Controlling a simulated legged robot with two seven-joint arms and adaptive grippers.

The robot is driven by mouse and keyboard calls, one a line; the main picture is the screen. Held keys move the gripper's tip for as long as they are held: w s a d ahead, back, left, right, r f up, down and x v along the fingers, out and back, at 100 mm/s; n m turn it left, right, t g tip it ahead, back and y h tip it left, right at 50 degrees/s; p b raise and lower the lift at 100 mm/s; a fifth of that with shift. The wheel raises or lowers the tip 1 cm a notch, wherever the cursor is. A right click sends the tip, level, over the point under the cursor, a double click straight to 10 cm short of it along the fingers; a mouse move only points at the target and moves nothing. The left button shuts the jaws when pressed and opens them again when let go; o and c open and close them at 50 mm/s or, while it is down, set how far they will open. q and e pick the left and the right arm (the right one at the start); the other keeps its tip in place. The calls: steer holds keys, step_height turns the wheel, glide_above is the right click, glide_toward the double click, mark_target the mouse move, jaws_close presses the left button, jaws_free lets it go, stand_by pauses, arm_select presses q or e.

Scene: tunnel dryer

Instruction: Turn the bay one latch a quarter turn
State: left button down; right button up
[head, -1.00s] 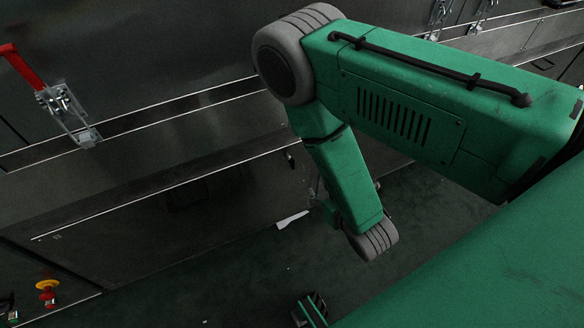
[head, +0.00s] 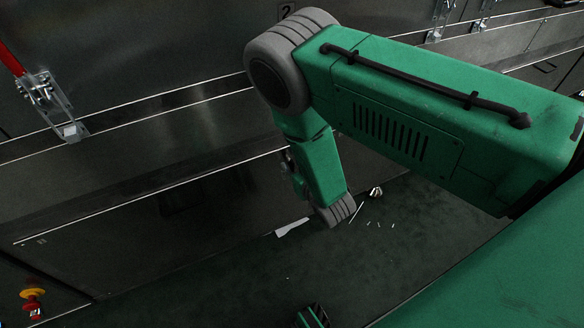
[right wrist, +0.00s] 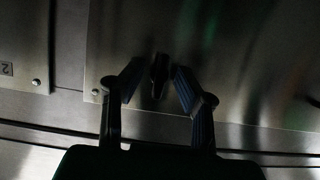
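A small dark latch handle (right wrist: 159,76) stands out from a metal panel in the right wrist view, seen nearly upright there. It is likely the bay one latch, but I see no bay-one label. My right gripper (right wrist: 159,69) has its two fingers apart, one on each side of the handle, with a gap on both sides. In the head view my right gripper (head: 292,168) is small and dark by the panel, partly hidden by my green forearm, and the latch cannot be made out there.
A red-handled toggle clamp (head: 52,105) is at the left; more clamps (head: 440,20) are at the upper right. A yellow and red button (head: 33,300) is at lower left. A plate marked 2 (right wrist: 6,68) shows. A white scrap (head: 292,227) and bits lie on the floor.

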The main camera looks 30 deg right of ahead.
steer(key=shift+w+f, duration=0.1)
steer(key=shift+w, duration=0.25)
jaws_close()
